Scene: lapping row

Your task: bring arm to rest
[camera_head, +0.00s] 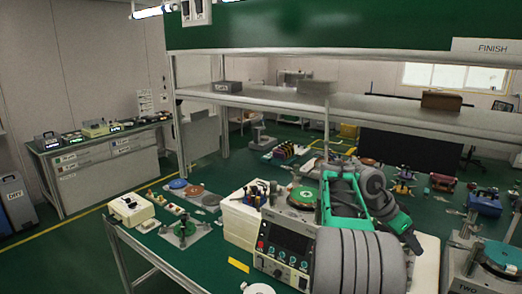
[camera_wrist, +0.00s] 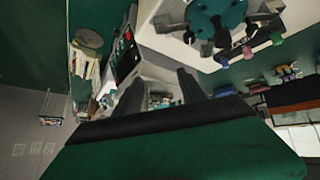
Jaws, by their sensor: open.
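My arm, grey and green, is folded in front of the bench at the lower right of the head view. Its gripper cannot be clearly made out there. In the wrist view my gripper (camera_wrist: 160,78) shows two dark fingers standing apart, with nothing seen between them. The wrist view is tilted, with the bench equipment along its top. A lapping machine with a control panel (camera_head: 287,262) and a green disc (camera_head: 303,197) stands beside and partly behind my arm. Part of the machine is hidden by the arm.
A cream instrument (camera_head: 131,209) stands on the left end. Another machine (camera_head: 490,262) stands at right. Open floor lies left of the bench.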

